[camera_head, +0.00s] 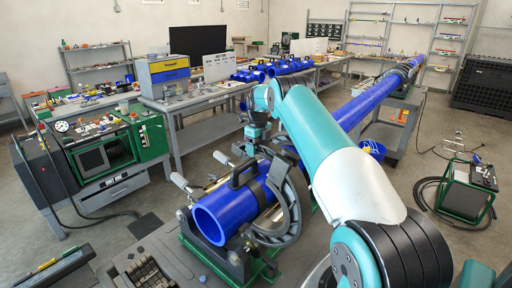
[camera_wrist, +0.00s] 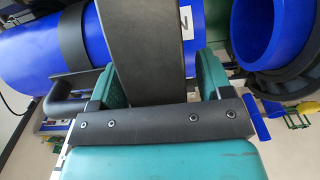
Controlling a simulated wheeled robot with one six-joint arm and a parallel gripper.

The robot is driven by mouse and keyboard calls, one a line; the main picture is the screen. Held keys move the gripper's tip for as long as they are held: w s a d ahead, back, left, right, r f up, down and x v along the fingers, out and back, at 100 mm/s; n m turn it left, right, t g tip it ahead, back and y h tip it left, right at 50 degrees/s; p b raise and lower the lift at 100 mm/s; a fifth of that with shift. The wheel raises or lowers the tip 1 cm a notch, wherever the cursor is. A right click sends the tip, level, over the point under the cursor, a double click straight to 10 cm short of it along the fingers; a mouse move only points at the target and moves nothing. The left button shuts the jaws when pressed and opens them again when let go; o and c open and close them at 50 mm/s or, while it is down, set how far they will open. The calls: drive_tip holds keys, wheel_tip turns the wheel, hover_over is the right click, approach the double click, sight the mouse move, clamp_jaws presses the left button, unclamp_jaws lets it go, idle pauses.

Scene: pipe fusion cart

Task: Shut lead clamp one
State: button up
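A blue pipe (camera_head: 222,214) lies in the fusion machine's clamps at the front, with its open end facing me. A dark grey curved clamp half (camera_head: 294,205) stands beside the pipe on its right and looks swung open; which clamp is number one I cannot tell. In the wrist view, a wide dark band (camera_wrist: 150,45), apparently a clamp half, runs between the teal fingers of my gripper (camera_wrist: 165,85). A finger stands on each side of it; whether both press on it is unclear. In the head view my wrist (camera_head: 257,125) is above and behind the pipe; the fingertips are hidden.
A black handle (camera_head: 244,171) rises above the pipe, and lever grips stick out to its left. The green control unit (camera_head: 108,150) stands at left. A long blue pipe (camera_head: 370,100) runs toward the back right. A green-framed box (camera_head: 468,190) with cables is on the floor at right.

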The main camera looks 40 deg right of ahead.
drive_tip(key=shift+w+r, duration=0.1)
drive_tip(key=shift+r+b, duration=0.45)
drive_tip(key=shift+r, duration=0.1)
wheel_tip(320, 180, up, 16)
drive_tip(key=b, duration=0.1)
drive_tip(key=shift+r, duration=0.1)
